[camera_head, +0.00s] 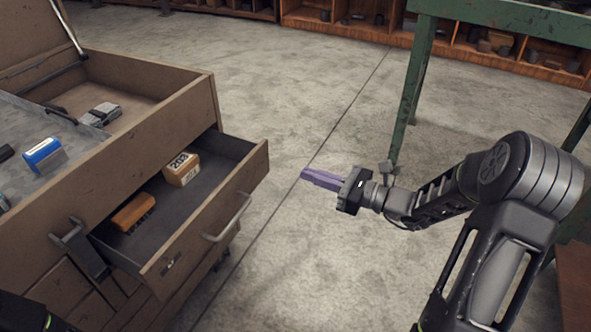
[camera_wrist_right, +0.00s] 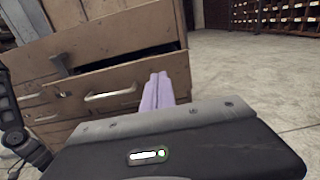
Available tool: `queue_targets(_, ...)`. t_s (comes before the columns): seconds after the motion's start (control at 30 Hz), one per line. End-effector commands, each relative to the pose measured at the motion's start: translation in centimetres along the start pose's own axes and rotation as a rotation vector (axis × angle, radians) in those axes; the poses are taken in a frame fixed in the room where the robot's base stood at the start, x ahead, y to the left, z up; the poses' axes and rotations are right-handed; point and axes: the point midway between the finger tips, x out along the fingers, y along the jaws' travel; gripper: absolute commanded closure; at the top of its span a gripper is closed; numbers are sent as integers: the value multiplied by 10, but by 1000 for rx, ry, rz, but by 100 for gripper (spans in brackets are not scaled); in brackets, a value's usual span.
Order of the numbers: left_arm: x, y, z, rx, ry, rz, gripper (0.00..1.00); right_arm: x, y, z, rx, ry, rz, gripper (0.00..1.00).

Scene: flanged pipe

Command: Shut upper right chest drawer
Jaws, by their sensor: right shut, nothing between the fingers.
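The upper right chest drawer (camera_head: 205,225) stands pulled out of the brown wooden chest (camera_head: 130,125) at the left of the head view. Its front has a metal bar handle (camera_head: 228,218). The drawer front also shows in the right wrist view (camera_wrist_right: 125,88). Inside the drawer lie a wooden block marked 203 (camera_head: 181,170) and an orange-brown brush-like item (camera_head: 133,212). My right gripper (camera_head: 306,174) has purple fingers, shut and empty, in the air to the right of the drawer front and apart from it.
The chest's lid is raised, with a blue-and-white item (camera_head: 44,154) and a grey item (camera_head: 101,114) in its top compartments. A green metal table (camera_head: 420,70) stands at the right. Wooden shelves (camera_head: 340,27) line the back. The concrete floor between is clear.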

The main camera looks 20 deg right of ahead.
Motion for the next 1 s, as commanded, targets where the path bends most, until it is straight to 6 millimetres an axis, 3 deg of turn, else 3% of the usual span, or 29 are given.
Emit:
queue_targets(0.6, 41, -12, -4, -2, 19, 0, 64, 109, 1, -4, -1, -2, 3, 100)
queue_targets(0.8, 47, -14, -5, -3, 24, 0, 64, 129, 1, -2, 0, -1, 3, 100)
queue_targets(1.0, 47, -14, -5, -3, 25, 0, 64, 132, 1, 0, 1, 0, 2, 100)
